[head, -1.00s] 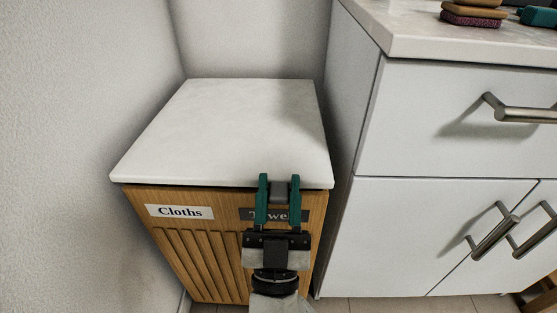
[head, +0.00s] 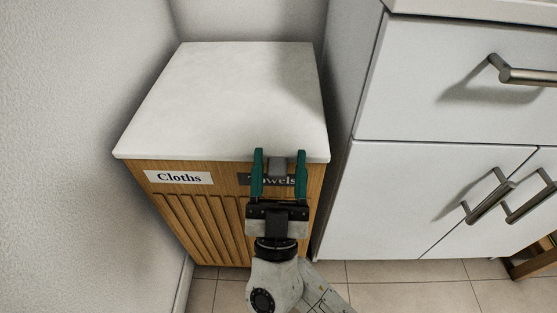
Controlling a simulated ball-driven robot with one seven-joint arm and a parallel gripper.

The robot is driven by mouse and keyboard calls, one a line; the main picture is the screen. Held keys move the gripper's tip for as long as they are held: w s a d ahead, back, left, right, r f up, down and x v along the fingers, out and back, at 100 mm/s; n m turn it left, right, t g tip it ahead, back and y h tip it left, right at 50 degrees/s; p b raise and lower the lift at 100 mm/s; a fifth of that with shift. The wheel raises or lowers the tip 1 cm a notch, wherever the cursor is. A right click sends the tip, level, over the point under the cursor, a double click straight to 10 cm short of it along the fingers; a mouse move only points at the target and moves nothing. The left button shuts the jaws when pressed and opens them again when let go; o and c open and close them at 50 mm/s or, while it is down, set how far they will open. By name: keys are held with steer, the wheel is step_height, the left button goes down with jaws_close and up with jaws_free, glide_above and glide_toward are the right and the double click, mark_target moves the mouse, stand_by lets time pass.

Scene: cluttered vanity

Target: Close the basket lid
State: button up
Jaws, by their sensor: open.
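The basket (head: 215,225) is a wooden, ribbed hamper with a "Cloths" label on its left and a "Towels" label on its right. Its pale stone-like lid (head: 230,95) lies flat on top, with no gap visible along the front edge. My gripper (head: 280,154) is in front of the basket's right half, its two green fingers apart and pointing up. The fingertips overlap the lid's front edge in the picture and partly cover the "Towels" label.
A white cabinet (head: 425,185) with metal handles stands close on the basket's right. A grey wall (head: 75,130) is close on its left. Tiled floor (head: 400,285) is clear in front of the cabinet. A wooden piece (head: 532,258) stands at the far right.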

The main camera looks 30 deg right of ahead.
steer(key=p+v, duration=0.1)
steer(key=v, duration=0.9)
steer(key=shift+f, duration=0.2)
